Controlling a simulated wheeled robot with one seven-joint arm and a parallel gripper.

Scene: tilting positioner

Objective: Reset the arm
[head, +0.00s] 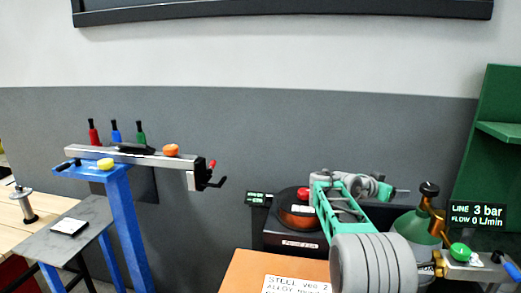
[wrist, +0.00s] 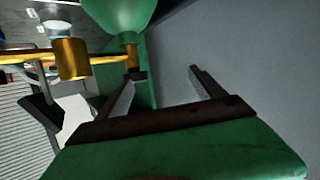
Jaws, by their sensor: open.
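My arm (head: 340,205), with green and grey links, reaches out in the right half of the head view. A grey ribbed part (head: 372,266) of it is closest to the camera. My gripper (wrist: 163,82) shows in the wrist view with its two dark fingers apart and nothing between them. Behind the fingers is a plain grey surface. In the head view I cannot make out the fingers clearly. In the wrist view a green rounded vessel (wrist: 118,14) and brass fittings (wrist: 70,58) are close beyond the left finger; I cannot tell the gap.
A green gas bottle (head: 412,232) with a brass valve stands right of my arm, by a display (head: 478,216) reading 3 bar, 0 L/min. A dark positioner with a red button (head: 303,193) is behind my arm. A blue stand (head: 122,215) carries a rail at left.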

